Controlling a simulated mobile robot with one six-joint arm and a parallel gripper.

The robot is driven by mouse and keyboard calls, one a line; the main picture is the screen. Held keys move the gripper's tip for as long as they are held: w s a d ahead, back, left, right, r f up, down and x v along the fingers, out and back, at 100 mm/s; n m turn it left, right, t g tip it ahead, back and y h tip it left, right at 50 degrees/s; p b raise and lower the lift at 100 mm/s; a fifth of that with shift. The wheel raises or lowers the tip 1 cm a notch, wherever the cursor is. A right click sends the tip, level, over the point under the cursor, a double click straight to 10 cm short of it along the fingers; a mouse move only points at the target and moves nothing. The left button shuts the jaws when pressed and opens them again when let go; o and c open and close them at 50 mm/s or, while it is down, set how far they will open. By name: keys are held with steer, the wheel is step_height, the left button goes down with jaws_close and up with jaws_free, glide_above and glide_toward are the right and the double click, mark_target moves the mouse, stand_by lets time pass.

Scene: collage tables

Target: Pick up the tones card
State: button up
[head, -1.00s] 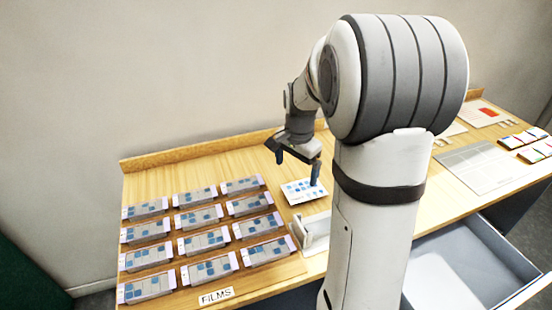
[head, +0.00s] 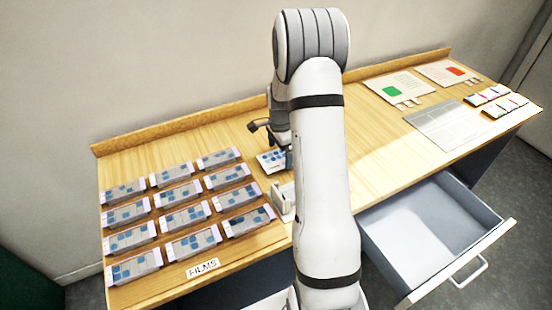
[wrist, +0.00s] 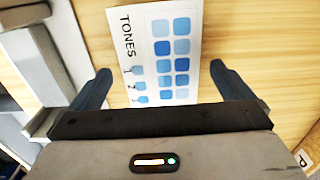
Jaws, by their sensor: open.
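The tones card (head: 271,161) is a white card with blue squares, lying flat on the wooden table just right of the film blocks. In the wrist view the tones card (wrist: 198,50) shows the printed word TONES and rows of blue squares. My gripper (wrist: 165,85) is open over the card, with one dark blue fingertip on each side of it. The card's lower part is hidden behind the gripper body. In the head view my gripper (head: 270,135) is partly hidden behind my arm, and I cannot tell its exact height above the card.
Rows of film blocks (head: 183,217) stand at left behind a FILMS label (head: 203,268). A pale holder (head: 284,198) stands close to the card. At right are a grey mat (head: 447,124), a green-marked sheet (head: 402,85) and an open drawer (head: 425,238).

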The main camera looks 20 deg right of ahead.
steer(key=shift+f, duration=0.35)
steer(key=shift+c, duration=0.2)
steer(key=c, duration=0.8)
